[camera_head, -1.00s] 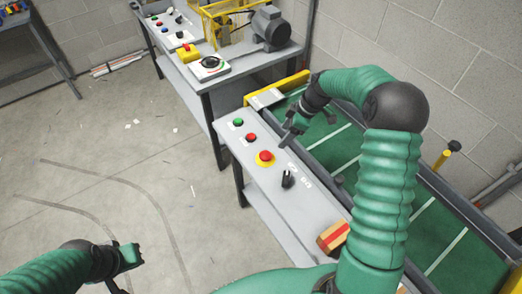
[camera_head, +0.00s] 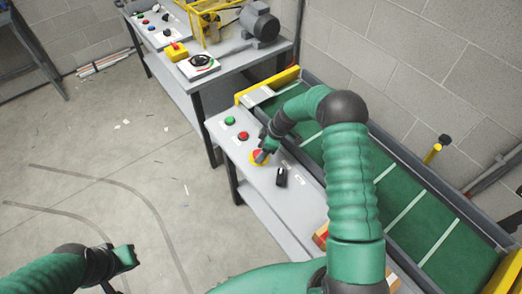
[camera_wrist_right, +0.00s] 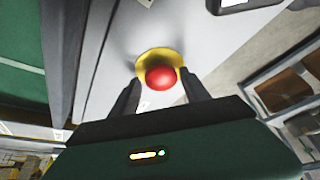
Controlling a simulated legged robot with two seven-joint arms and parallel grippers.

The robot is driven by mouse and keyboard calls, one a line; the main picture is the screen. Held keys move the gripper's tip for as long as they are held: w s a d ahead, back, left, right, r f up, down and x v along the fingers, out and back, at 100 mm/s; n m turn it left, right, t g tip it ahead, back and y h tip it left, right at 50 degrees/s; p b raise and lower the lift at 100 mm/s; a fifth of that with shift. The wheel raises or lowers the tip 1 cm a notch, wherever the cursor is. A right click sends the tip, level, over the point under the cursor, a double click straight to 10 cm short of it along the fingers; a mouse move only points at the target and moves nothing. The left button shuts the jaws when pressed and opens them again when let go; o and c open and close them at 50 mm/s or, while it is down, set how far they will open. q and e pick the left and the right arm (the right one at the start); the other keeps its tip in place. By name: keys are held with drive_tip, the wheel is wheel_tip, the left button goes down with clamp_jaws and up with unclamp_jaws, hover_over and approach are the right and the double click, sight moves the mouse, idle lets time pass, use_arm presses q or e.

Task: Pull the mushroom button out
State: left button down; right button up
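The red mushroom button with its yellow base (camera_head: 258,155) sits on the grey control panel (camera_head: 222,136), mostly hidden by my right gripper in the head view. In the right wrist view the red button head (camera_wrist_right: 160,76) shows clearly on its yellow ring. My right gripper (camera_head: 263,152) is at the button; its two dark fingers stand apart, one on each side of the red head. I cannot tell whether they touch it. My left gripper (camera_head: 122,258) hangs at the lower left over the floor, far from the panel; its opening is unclear.
A green push button (camera_head: 230,120), a red push button (camera_head: 243,135) and a black selector switch (camera_head: 281,177) are on the same panel. The green conveyor (camera_head: 400,205) runs alongside. A bench with a motor (camera_head: 259,24) stands behind. The floor at left is mostly clear.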

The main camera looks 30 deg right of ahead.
drive_tip(key=shift+r, duration=0.1)
clamp_jaws()
drive_tip(key=shift+r, duration=0.8)
drive_tip(key=shift+w, duration=0.15)
drive_tip(key=shift+o, duration=0.3)
unclamp_jaws()
drive_tip(key=shift+r, duration=0.1)
drive_tip(key=shift+o, duration=1.3)
